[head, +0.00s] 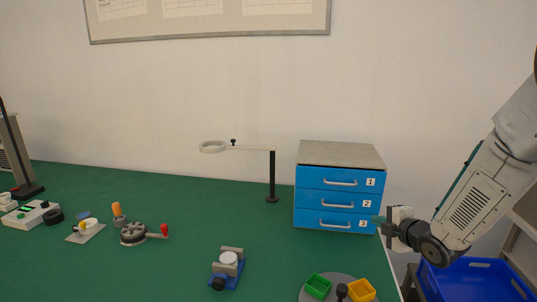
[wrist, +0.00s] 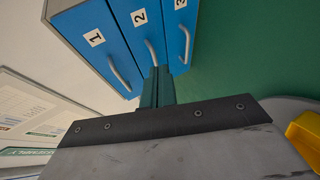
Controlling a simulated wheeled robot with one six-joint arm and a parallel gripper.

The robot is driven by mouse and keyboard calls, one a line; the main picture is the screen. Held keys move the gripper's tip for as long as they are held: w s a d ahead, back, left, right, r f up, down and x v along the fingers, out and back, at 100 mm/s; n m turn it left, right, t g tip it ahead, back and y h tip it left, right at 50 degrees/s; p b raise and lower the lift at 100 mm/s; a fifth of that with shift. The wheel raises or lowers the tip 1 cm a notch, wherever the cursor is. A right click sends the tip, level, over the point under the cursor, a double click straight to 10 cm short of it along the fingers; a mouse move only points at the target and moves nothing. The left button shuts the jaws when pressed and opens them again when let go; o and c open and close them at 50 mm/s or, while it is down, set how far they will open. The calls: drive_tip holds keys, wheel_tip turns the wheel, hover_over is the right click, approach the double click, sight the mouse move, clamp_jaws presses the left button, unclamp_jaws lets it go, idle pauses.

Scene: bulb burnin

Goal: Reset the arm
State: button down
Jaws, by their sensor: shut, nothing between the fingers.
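My gripper (head: 379,220) is at the right in the head view, at the front right corner of the blue drawer cabinet (head: 336,176). Its fingers are shut with nothing between them. In the wrist view the closed fingers (wrist: 157,88) point at the cabinet's drawer fronts (wrist: 150,30), close to the handles. I cannot tell whether they touch. All three numbered drawers look closed. My arm comes in from the upper right, beyond the table's right edge.
A ring on a stand (head: 272,176) is left of the cabinet. A blue vise-like fixture (head: 227,268) and a grey round tray (head: 310,296) with green and yellow bins (head: 361,290) are in front. A blue crate (head: 470,280) is below my arm. Green tabletop between is clear.

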drive_tip(key=s+d+r+m+g+h, duration=0.2)
drive_tip(key=s+r+m+g+h, duration=0.15)
drive_tip(key=s+r+m, duration=0.2)
drive_tip(key=s+a+r+m+g, duration=0.2)
drive_tip(key=s+m, duration=0.2)
drive_tip(key=s, duration=0.6)
drive_tip(key=s+a+r+m+g, duration=0.3)
drive_tip(key=s+m, duration=0.2)
drive_tip(key=s, duration=0.6)
drive_tip(key=s+a+r+m+g, duration=0.2)
drive_tip(key=s+m, duration=0.3)
drive_tip(key=s, duration=0.5)
drive_tip(key=shift+s+a+r+g, duration=0.2)
drive_tip(key=shift+a+r+g, duration=0.2)
drive_tip(key=shift+g, duration=0.25)
drive_tip(key=shift+m, duration=0.25)
